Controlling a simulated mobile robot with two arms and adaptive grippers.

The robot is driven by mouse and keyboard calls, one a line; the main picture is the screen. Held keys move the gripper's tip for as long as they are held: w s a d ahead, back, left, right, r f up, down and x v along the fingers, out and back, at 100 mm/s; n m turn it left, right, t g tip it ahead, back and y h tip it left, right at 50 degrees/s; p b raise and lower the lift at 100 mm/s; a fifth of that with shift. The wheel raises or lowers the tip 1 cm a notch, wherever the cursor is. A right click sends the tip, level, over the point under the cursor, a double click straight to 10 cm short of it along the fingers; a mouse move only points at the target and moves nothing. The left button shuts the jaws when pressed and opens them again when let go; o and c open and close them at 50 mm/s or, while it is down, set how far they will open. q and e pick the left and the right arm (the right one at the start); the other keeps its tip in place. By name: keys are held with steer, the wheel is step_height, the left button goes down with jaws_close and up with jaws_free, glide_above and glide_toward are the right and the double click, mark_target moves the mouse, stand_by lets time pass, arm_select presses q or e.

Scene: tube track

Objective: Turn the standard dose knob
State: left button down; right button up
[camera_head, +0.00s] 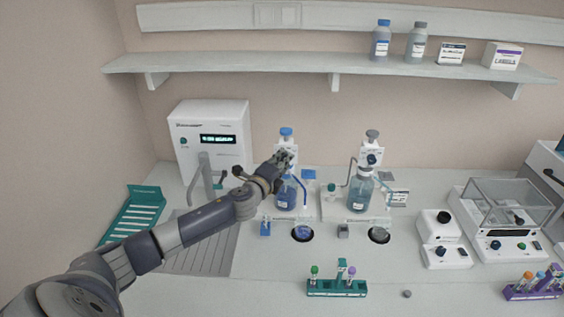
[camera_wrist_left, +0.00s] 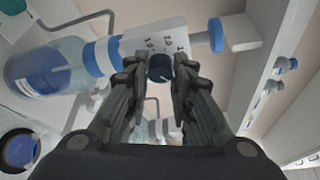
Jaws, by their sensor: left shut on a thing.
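A bottle-top dispenser (camera_head: 286,147) with a blue cap stands on a bottle of blue liquid (camera_head: 286,195). My left gripper (camera_head: 283,158) is at the dispenser's white head. In the left wrist view, a dark blue dose knob (camera_wrist_left: 160,67) on the white dispenser head sits between the fingertips, and the fingers are shut on it. In the head view the gripper hides this knob. A second dispenser (camera_head: 371,150) with a grey cap stands to the right, with its own dark knob (camera_head: 372,159) facing front. My right gripper is not in view.
A white machine (camera_head: 210,137) stands at the left by a green rack (camera_head: 135,215). A tube rack (camera_head: 337,288) is at the front of the bench. A balance (camera_head: 500,225) is at the right. A wall shelf (camera_head: 250,63) runs above.

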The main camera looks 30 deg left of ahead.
arm_select(q)
steer(key=shift+w+a+r+m, duration=0.1)
steer(key=shift+a+r+m, duration=0.05)
steer(key=shift+r+m, duration=0.3)
steer(key=shift+f, duration=0.1)
steer(key=c, duration=1.4)
jaws_free()
steer(key=shift+o, duration=0.2)
steer(key=shift+w+f+g, duration=0.1)
steer(key=shift+f+g, duration=0.1)
steer(key=shift+g, duration=0.1)
steer(key=v, duration=1.2)
